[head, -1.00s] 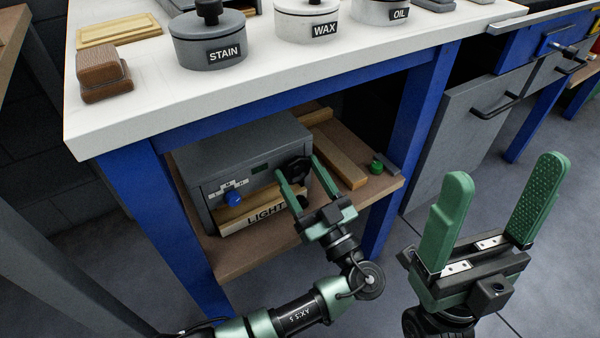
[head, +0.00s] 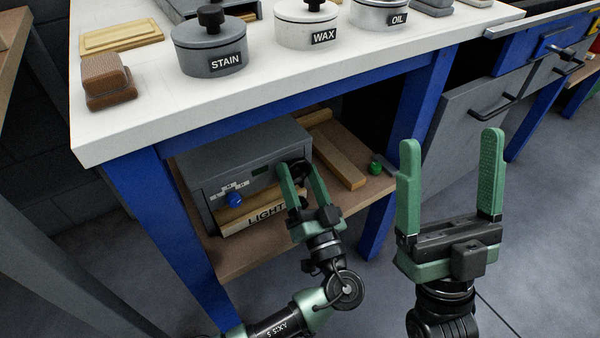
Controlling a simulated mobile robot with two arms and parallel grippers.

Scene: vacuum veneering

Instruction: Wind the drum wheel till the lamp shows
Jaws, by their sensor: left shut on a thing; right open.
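A grey box (head: 215,162) stands on the shelf under the bench. A black wheel (head: 300,171) sits at the right end of its front, partly hidden by my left gripper (head: 297,174). That gripper is shut on the wheel, with one finger on either side. A small dark green window (head: 261,170) on the front looks unlit; I cannot tell whether it is the lamp. A blue knob (head: 235,200) sits beside a small marked scale. My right gripper (head: 450,150) is open and empty, in front of the bench at the right.
The white benchtop (head: 130,130) carries tins marked STAIN (head: 210,58), WAX (head: 306,30) and OIL (head: 378,14), and a brown block (head: 108,85). A wooden strip marked LIGHT (head: 262,214) lies before the box. A blue leg (head: 385,195) stands right of the shelf.

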